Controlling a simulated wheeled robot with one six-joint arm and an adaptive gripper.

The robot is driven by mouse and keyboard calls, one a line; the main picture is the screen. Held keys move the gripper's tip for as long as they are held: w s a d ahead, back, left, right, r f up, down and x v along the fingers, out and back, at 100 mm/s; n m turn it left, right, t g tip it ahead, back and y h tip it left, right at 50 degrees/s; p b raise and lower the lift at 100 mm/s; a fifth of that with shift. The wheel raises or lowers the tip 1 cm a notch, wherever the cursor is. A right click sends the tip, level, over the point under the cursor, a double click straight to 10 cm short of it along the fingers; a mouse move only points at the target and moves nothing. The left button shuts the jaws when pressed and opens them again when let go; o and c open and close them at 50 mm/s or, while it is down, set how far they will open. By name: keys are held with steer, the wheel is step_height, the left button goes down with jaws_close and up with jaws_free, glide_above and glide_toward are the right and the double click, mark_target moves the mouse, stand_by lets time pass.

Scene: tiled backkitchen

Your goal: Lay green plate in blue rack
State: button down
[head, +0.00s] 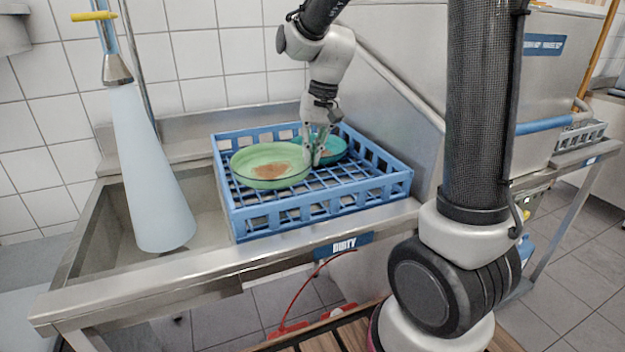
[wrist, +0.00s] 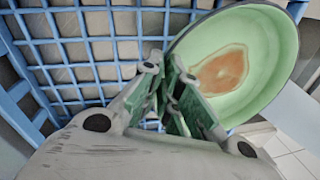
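The green plate (head: 271,166), round with a reddish-brown smear, is at the left part of the blue rack (head: 330,203) in the head view. In the wrist view the green plate (wrist: 268,50) overlaps the rack's rim, so it appears to be above the rack floor. My gripper (head: 316,158) is at the plate's right edge, fingers pointing down. In the wrist view my gripper (wrist: 178,95) has its fingers close together at the plate's near rim and seems shut on it; the exact contact is partly hidden.
A teal plate (head: 333,148) lies in the rack behind my gripper, partly hidden. The rack stands on a steel counter (head: 215,262) with a "DIRTY" label. A pale blue cone-shaped hanging object (head: 150,170) is at the left. The rack's front right grid is bare.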

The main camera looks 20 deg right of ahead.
step_height(320, 180, down, 8)
steer(key=shift+f, duration=0.2)
steer(key=shift+f, duration=0.1)
steer(key=c, duration=1.6)
jaws_free()
steer(key=shift+c, duration=0.2)
step_height(320, 180, up, 12)
steer(key=d, duration=0.2)
steer(key=s+d+r+n+t, duration=0.1)
steer(key=s+d, duration=0.1)
steer(key=s, duration=0.5)
steer(key=s+d+r+n+t+h, duration=0.1)
steer(key=s+d+r, duration=0.1)
steer(key=s, duration=0.5)
steer(key=s+d+r+n+t+h, duration=0.1)
steer(key=s+d, duration=0.2)
steer(key=s, duration=0.4)
steer(key=shift+d+r+t, duration=0.25)
steer(key=shift+r+t, duration=0.05)
steer(key=shift+t, duration=0.1)
